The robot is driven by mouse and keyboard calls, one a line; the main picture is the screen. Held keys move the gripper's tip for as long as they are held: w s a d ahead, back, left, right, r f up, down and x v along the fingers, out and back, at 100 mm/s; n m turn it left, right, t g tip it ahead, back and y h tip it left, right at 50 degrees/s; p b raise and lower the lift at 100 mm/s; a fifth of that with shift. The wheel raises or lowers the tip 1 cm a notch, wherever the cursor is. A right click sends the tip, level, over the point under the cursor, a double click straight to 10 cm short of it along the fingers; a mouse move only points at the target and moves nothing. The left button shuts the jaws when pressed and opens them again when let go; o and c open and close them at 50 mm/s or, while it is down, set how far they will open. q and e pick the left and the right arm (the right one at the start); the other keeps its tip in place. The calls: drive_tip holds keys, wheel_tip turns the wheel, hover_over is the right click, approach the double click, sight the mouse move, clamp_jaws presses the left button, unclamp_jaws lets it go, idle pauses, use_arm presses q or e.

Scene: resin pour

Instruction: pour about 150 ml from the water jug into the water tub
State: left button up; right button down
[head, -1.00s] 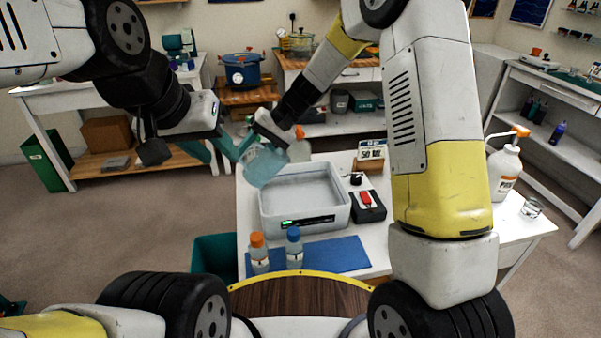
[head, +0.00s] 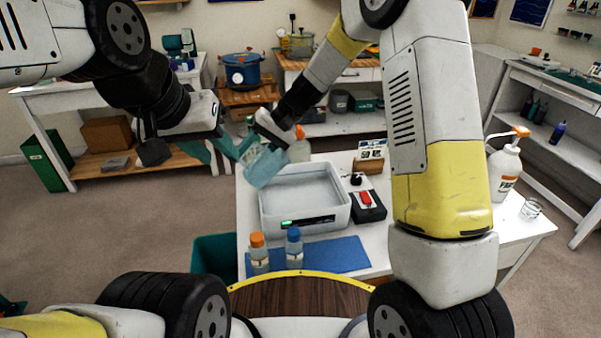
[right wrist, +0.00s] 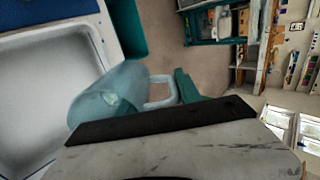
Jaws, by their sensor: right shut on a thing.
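The water jug (head: 264,168), translucent blue, is held tilted above the far left corner of the water tub (head: 306,226). In the right wrist view the jug (right wrist: 112,95) lies beside the tub's rim (right wrist: 98,48), its handle (right wrist: 160,90) on the side away from the tub. My right gripper (head: 252,144) is shut on the jug; its fingers are partly hidden. No falling stream can be made out, and the water level in the tub is unclear. My left gripper (head: 182,150) appears open and empty, left of the jug and off the table.
A pump bottle (head: 504,172) and glass (head: 532,208) stand farther right.

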drive_tip(key=shift+a, duration=0.1)
idle(0.7)
drive_tip(key=shift+s+a+h, duration=0.1)
drive_tip(key=shift+a+h, duration=0.25)
drive_tip(key=shift+h, duration=0.35)
drive_tip(key=shift+s+a+f+h, duration=0.2)
drive_tip(key=shift+a+f+h, duration=0.5)
drive_tip(key=shift+f, duration=0.1)
drive_tip(key=shift+s+a+f+t+h+b, duration=0.1)
drive_tip(key=shift+a+f+t+h, duration=0.15)
drive_tip(key=shift+a+f+h, duration=0.5)
drive_tip(key=shift+s+a+f+t+h+b, duration=0.1)
drive_tip(key=shift+a+t+h, duration=0.25)
drive_tip(key=shift+h, duration=0.85)
drive_tip(key=shift+s+a+f+t+h+b, duration=0.1)
drive_tip(key=shift+a+f+t+h, duration=0.2)
drive_tip(key=shift+a+h, duration=0.5)
drive_tip(key=shift+d, duration=0.15)
